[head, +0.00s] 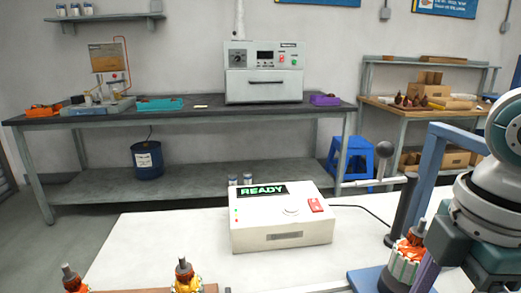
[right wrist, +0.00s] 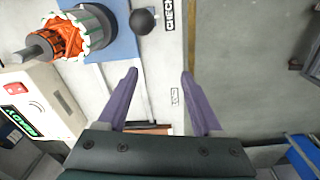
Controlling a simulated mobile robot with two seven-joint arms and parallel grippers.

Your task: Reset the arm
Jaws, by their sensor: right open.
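My right gripper (right wrist: 158,72) is open in the right wrist view, with nothing between its two purple fingers. In the head view its arm comes in at the right edge, and only part of a purple finger shows beside the armature. The armature (head: 405,258), with orange windings and a white-and-green slotted core, stands on a blue base at the lower right. It also shows at the top left of the right wrist view (right wrist: 72,32), apart from the fingers. A dark ball knob (head: 384,149) rises behind it; a ball also shows in the wrist view (right wrist: 143,21). My left gripper is out of view.
A white box (head: 282,237) with a READY display stands on the white table (head: 150,245). A blue upright frame (head: 425,165) is near my right arm. Other wound parts (head: 184,277) are at the front left. The table left of the box is clear.

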